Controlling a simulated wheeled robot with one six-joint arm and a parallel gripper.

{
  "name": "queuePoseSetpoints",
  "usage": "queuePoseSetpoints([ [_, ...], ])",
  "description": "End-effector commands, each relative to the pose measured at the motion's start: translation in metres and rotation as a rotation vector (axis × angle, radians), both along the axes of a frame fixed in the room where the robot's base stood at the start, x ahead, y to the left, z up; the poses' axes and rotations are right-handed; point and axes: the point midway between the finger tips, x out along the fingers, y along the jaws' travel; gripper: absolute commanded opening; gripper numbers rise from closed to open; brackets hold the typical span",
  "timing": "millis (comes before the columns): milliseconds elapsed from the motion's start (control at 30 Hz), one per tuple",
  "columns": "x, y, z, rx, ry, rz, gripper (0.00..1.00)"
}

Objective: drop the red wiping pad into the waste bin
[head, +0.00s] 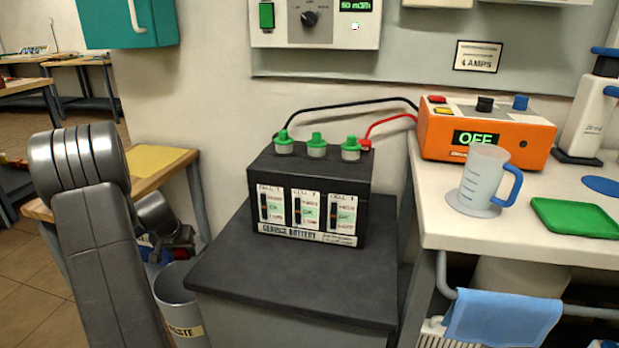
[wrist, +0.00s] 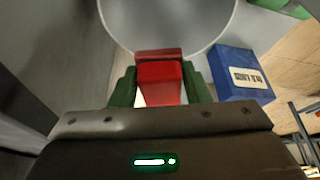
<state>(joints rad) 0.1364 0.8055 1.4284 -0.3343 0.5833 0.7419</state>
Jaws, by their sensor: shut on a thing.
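The red wiping pad (wrist: 160,82) is held between the green fingers of my gripper (wrist: 160,88) in the wrist view. My gripper is shut on it. The grey waste bin (wrist: 215,18) shows its round rim just beyond the pad, and the pad overlaps the near part of the opening in that view. In the head view the bin (head: 180,308) stands on the floor left of the battery stand, with a label partly reading "WASTE". My gripper (head: 178,243) is just above and behind its rim there, partly hidden by my arm.
A blue labelled box (wrist: 240,74) lies beside the bin. The dark stand (head: 300,275) with the battery (head: 312,195) is close on the bin's right. A wooden table (head: 150,165) is behind my gripper. The white counter (head: 440,225) is further right.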

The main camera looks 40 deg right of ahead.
Motion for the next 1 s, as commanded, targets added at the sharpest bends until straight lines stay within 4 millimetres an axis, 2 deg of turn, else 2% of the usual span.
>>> queuePoseSetpoints([
  [167,0.000,0.000,-0.013,0.000,0.001,0.000,0.14],
  [500,0.000,0.000,-0.052,0.001,0.001,0.000,0.14],
  [633,0.000,0.000,-0.058,0.000,0.000,0.000,0.14],
  [867,0.000,0.000,-0.058,0.001,-0.001,0.000,0.14],
  [900,0.000,0.000,-0.058,0.000,0.000,0.000,0.45],
  [1000,0.000,0.000,-0.058,0.000,0.000,0.000,0.64],
])
